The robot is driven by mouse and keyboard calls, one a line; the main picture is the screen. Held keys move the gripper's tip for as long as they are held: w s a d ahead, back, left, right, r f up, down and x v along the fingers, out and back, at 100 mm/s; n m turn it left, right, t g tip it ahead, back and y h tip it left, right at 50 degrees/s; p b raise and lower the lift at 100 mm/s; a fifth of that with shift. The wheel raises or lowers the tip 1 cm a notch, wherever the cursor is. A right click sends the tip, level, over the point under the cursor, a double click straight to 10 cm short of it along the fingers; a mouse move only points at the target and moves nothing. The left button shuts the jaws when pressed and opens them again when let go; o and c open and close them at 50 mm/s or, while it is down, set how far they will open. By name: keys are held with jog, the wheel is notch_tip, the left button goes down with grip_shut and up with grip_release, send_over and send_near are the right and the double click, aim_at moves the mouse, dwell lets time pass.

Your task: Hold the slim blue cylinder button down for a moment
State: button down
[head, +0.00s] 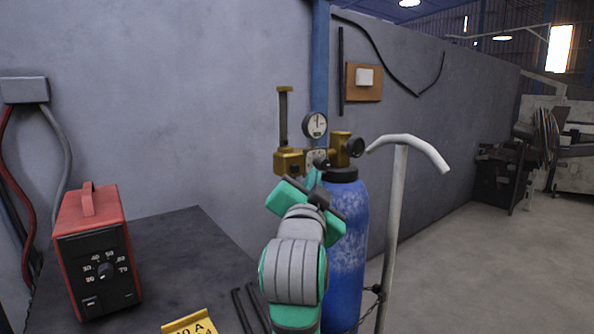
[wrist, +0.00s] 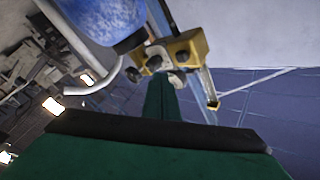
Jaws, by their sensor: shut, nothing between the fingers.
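The slim blue cylinder (head: 352,235) stands upright just right of my arm in the head view, its lower left side hidden behind the arm. Its brass valve and regulator (head: 340,148), with a round dial gauge (head: 315,125), sit at its top. My gripper (head: 314,178) is shut and empty, its tips up against or just in front of the regulator. In the wrist view, the shut fingers (wrist: 160,82) reach toward the brass regulator body (wrist: 187,48) and its pale round knob (wrist: 177,78). The fingers hide part of this area, so I cannot tell which part is the button or whether the tips touch it.
A dark bench (head: 170,250) on the left holds a red box with a dial (head: 95,250) and a yellow sign (head: 190,323). A white curved handle on a post (head: 398,200) stands right of the cylinder.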

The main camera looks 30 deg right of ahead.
jog(key=shift+w+a, duration=0.1)
jog(key=shift+w, duration=1.15)
dwell(1.2)
jog(key=shift+w, duration=0.45)
jog(key=shift+w+a, duration=0.1)
jog(key=shift+w, duration=0.4)
dwell(2.0)
jog(key=shift+s, duration=0.95)
jog(key=shift+s+d, duration=0.15)
jog(key=shift+s, duration=1.1)
jog(key=shift+s+d, duration=0.1)
jog(key=shift+s, duration=1.15)
